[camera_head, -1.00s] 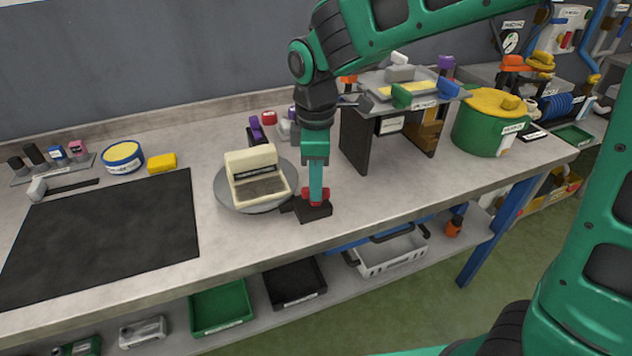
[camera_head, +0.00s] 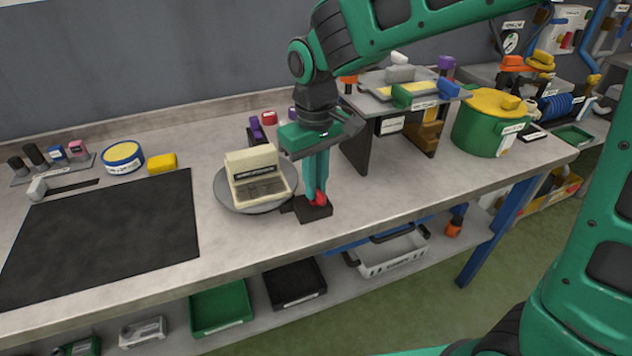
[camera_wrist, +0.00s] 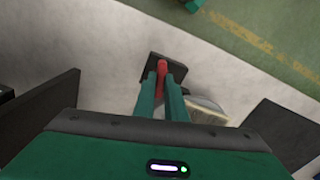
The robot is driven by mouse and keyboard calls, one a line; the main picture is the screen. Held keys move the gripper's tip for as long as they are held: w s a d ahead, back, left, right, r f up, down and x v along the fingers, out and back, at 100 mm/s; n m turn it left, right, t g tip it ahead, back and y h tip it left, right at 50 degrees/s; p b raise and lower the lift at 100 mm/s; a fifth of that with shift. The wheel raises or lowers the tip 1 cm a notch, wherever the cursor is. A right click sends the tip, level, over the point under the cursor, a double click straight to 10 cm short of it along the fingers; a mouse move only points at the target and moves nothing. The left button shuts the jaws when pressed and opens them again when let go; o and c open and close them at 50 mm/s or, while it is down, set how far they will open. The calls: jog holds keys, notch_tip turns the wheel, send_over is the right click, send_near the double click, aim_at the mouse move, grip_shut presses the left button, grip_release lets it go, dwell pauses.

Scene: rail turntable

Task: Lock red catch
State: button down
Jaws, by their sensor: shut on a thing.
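The red catch (camera_head: 320,198) sits on a small black base (camera_head: 314,210) on the workbench, at the right edge of a round grey turntable (camera_head: 222,196). It also shows in the wrist view (camera_wrist: 161,72), between the fingers. A cream boxy device (camera_head: 256,172) stands on the turntable. My gripper (camera_head: 318,190) points down over the black base and is shut on the red catch; in the wrist view its two green fingers (camera_wrist: 162,84) flank the red part. The fingers hide part of the catch in the head view.
A black mat (camera_head: 110,235) lies to the left, with a yellow block (camera_head: 162,163) and a round yellow-topped tin (camera_head: 123,157) behind it. A raised stand (camera_head: 358,140) and a green pot (camera_head: 482,130) stand to the right. The bench front is clear.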

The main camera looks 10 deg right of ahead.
jog(key=shift+w+d+r+m, duration=0.1)
jog(key=shift+w+m, duration=0.15)
jog(key=shift+m, duration=1.05)
jog(key=c, duration=1.8)
grip_release()
jog(key=shift+c, duration=0.2)
jog(key=shift+o, duration=0.2)
jog(key=shift+s, duration=0.1)
notch_tip(320, 180, up, 11)
jog(key=shift+f, duration=0.2)
